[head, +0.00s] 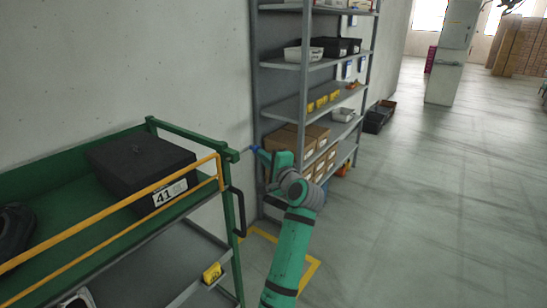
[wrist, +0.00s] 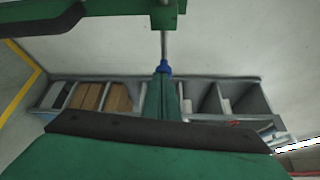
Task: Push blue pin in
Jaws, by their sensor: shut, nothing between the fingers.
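The blue pin (wrist: 164,69) shows in the wrist view as a blue knob on a metal shaft. A length of bare shaft shows between the knob and the green bracket (wrist: 164,16). In the head view the blue pin (head: 254,149) sticks out to the right from the top corner of the green cart (head: 233,155). My gripper (head: 262,155) is shut and empty, its tips right at the knob. In the wrist view my gripper (wrist: 163,82) lines up with the knob; I cannot tell whether they touch.
A yellow bar (head: 110,210) runs along the cart's front, with a black box (head: 135,165) labelled 41 behind it. A grey shelf rack (head: 308,100) with bins and cartons stands behind my arm. The floor to the right is open.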

